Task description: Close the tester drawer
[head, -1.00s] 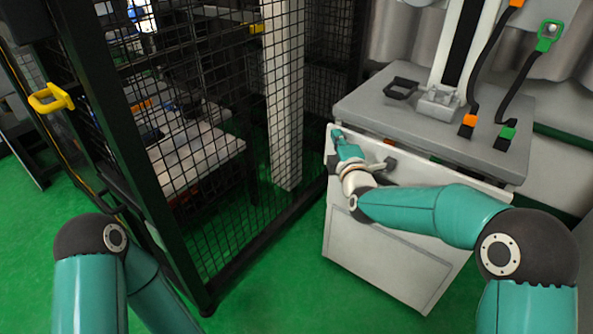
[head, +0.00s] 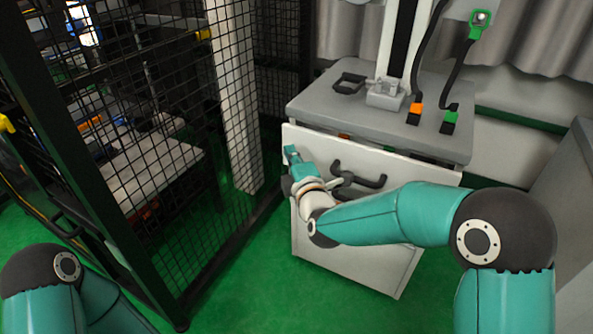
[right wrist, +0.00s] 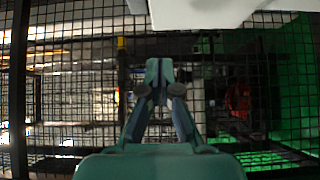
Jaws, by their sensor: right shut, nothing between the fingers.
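The tester drawer's white front (head: 420,182) stands out a little from under the grey tester top (head: 325,103); a narrow gap with dark and orange parts shows behind its upper edge. Its dark handle (head: 358,181) is in plain view. My right gripper (head: 291,153) is at the left end of the drawer front, left of the handle; I cannot tell whether it touches the panel. In the right wrist view its fingers (right wrist: 159,70) are shut and empty, with a pale panel edge (right wrist: 205,12) above. My left gripper is out of view.
A black mesh fence (head: 185,225) stands close on the left, with a pale post (head: 232,100) behind it. A small fixture (head: 385,95) and cables with orange (head: 414,108) and green plugs (head: 450,117) are on the tester top. Green floor (head: 250,285) is free in front.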

